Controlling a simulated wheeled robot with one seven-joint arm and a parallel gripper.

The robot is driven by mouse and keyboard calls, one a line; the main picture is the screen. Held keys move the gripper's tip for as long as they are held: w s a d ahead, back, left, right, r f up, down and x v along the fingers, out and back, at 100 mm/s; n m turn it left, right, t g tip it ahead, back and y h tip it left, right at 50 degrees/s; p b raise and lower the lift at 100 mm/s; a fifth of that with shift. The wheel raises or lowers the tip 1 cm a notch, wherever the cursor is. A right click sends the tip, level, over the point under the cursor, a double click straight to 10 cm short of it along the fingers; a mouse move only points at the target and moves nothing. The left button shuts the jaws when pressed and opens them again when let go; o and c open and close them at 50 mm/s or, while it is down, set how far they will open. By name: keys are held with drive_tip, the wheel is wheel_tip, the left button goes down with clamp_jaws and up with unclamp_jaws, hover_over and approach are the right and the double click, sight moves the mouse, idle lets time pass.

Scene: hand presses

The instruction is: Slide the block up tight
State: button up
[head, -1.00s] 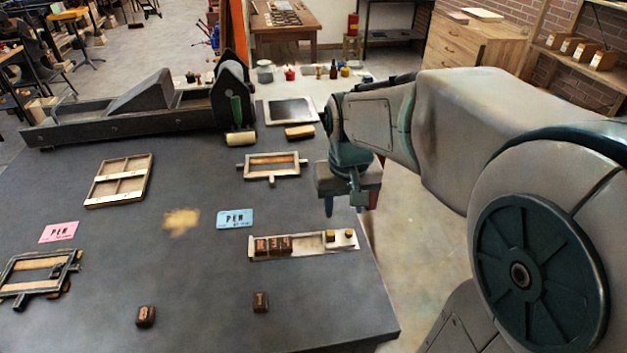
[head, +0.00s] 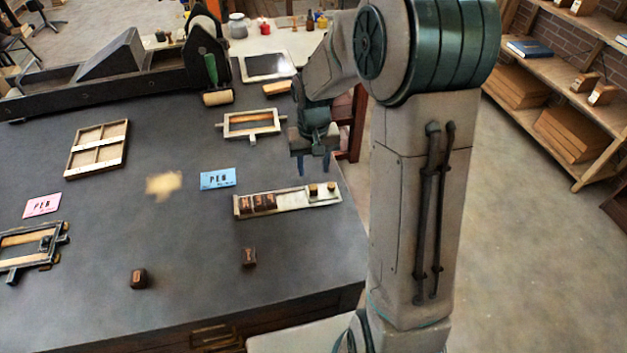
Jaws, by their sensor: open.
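A long pale tray (head: 287,207) lies near the table's right edge. Several dark letter blocks (head: 258,203) stand together at its left end. A pale sliding block (head: 322,196) with two brass knobs sits at its right end, with a bare gap between it and the letter blocks. My gripper (head: 313,170) points down, open and empty, just behind and above the sliding block in the picture. Its fingertips look apart from the block; their exact height is hard to tell.
Two loose dark blocks (head: 249,257) (head: 139,279) lie toward the front. A blue card (head: 217,179) lies left of the tray, and a framed form (head: 251,123) is behind it. A wooden case (head: 97,149), pink card (head: 42,205) and another frame (head: 30,245) are left.

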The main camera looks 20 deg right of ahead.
sight(313, 187)
wheel_tip(313, 187, down, 7)
drive_tip(key=shift+p, duration=0.45)
